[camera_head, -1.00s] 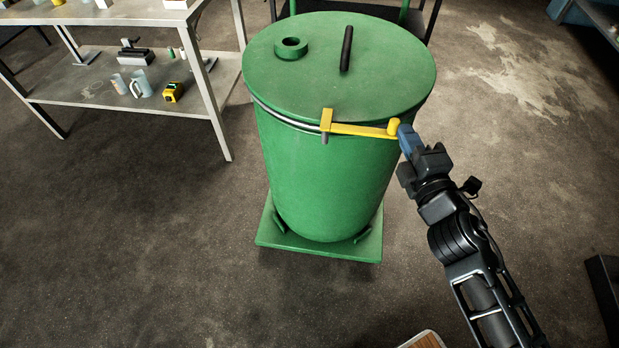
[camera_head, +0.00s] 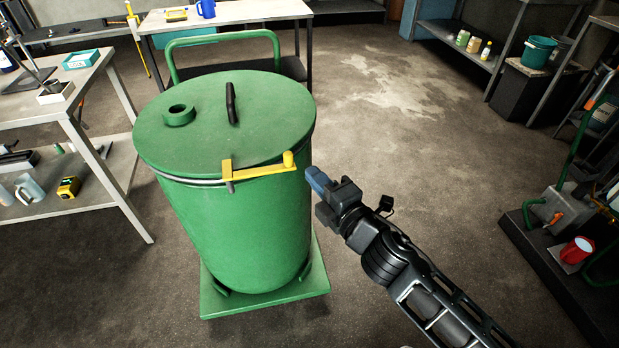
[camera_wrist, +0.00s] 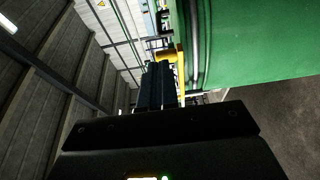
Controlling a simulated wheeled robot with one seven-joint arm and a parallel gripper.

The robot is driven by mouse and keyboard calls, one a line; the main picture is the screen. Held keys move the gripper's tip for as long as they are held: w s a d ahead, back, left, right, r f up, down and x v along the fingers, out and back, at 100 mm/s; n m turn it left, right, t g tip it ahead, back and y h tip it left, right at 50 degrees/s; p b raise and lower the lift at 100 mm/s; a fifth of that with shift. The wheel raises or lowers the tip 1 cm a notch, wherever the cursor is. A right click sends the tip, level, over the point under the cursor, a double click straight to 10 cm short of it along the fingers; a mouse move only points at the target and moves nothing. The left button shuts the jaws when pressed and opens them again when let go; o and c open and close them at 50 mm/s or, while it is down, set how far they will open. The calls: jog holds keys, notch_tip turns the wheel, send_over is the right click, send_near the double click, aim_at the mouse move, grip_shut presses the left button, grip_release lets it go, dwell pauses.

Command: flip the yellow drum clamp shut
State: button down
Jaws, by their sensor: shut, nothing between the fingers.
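The yellow clamp (camera_head: 258,171) sits on the metal ring just under the green drum's (camera_head: 235,230) lid. Its bracket is at the left and its arm runs right to a rounded knob near the drum's right edge. I cannot tell how closely the arm lies against the drum. My gripper (camera_head: 316,179) is shut and empty, with blue fingertips just right of the knob and a small gap between them in the head view. In the wrist view, part of the yellow clamp (camera_wrist: 179,66) shows beside the dark fingers (camera_wrist: 158,86), partly hidden by them.
The green lid (camera_head: 225,120) carries a black handle and a round port. The drum stands on a green base plate (camera_head: 265,297). A metal shelf table (camera_head: 75,190) is at the left, and a dark platform (camera_head: 560,270) is at the right. Floor between drum and platform is clear.

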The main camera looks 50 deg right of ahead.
jog(key=s+d+b, duration=0.1)
jog(key=s+d, duration=0.1)
jog(key=s, duration=0.6)
jog(key=shift+s+d+b, duration=0.15)
jog(key=shift+d+b, duration=0.15)
jog(key=shift+d, duration=0.1)
jog(key=s+a+r+m+g+y, duration=0.1)
jog(key=s+a+r+m+y, duration=0.1)
jog(key=s+a+m, duration=0.5)
jog(key=s+a+r+m+g+y, duration=0.1)
jog(key=s+a+r+m+y, duration=0.1)
jog(key=s+a+m, duration=0.5)
jog(key=s+a+y, duration=0.1)
jog(key=s+a, duration=0.2)
jog(key=s, duration=0.4)
jog(key=shift+a+m, duration=0.3)
jog(key=shift+a, duration=0.05)
